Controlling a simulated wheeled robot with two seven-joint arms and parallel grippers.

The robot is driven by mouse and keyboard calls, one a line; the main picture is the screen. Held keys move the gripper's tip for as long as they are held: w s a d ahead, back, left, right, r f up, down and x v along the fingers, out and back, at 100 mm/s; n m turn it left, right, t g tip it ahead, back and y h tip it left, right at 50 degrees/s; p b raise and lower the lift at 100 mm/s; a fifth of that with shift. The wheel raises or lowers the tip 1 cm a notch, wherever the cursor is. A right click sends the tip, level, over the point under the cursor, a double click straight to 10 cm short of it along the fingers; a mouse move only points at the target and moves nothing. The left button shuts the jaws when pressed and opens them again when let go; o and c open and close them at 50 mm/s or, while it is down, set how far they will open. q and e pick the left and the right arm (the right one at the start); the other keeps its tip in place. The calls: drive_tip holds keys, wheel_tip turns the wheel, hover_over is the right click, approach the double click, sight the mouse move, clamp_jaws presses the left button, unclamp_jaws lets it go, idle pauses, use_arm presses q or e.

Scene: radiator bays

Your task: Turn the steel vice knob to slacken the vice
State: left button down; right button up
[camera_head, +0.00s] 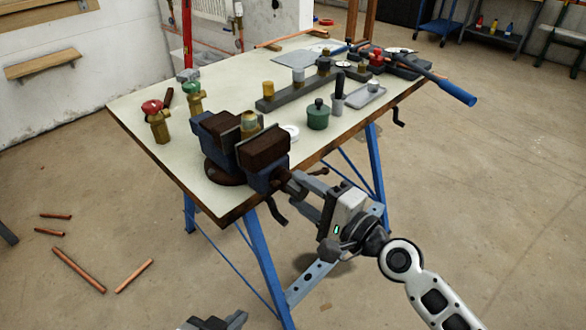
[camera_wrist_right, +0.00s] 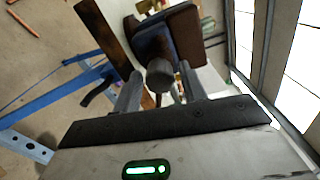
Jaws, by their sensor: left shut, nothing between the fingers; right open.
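The vice (camera_head: 262,150), blue with brown jaws, stands at the near corner of the bench, with a brass fitting (camera_head: 249,124) between its jaws. The steel vice knob (camera_wrist_right: 160,76) is a grey round end at the front of the vice; in the head view it is hard to tell from the fingers. My right gripper (camera_head: 304,193) is open at the front of the vice. In the right wrist view its fingers (camera_wrist_right: 160,92) stand on either side of the knob; I cannot tell whether they touch it. My left gripper (camera_head: 238,320) is shut and empty, low at the bottom edge.
The bench (camera_head: 225,92) has blue legs. A red-handled valve (camera_head: 157,122) and a green-handled valve (camera_head: 195,100) stand left of the vice. Copper pipes (camera_head: 78,270) lie on the floor at left.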

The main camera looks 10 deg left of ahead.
drive_tip(key=m, duration=0.2)
drive_tip(key=m+p, duration=0.1)
drive_tip(key=m, duration=0.1)
drive_tip(key=m+p, duration=0.1)
drive_tip(key=m, duration=0.2)
drive_tip(key=shift+r, duration=0.4)
drive_tip(key=shift+f+m+p, duration=0.2)
drive_tip(key=shift+m+p, duration=0.25)
drive_tip(key=shift+m, duration=0.35)
drive_tip(key=shift+f, duration=0.15)
drive_tip(key=shift+s, duration=0.1)
drive_tip(key=shift+d, duration=0.1)
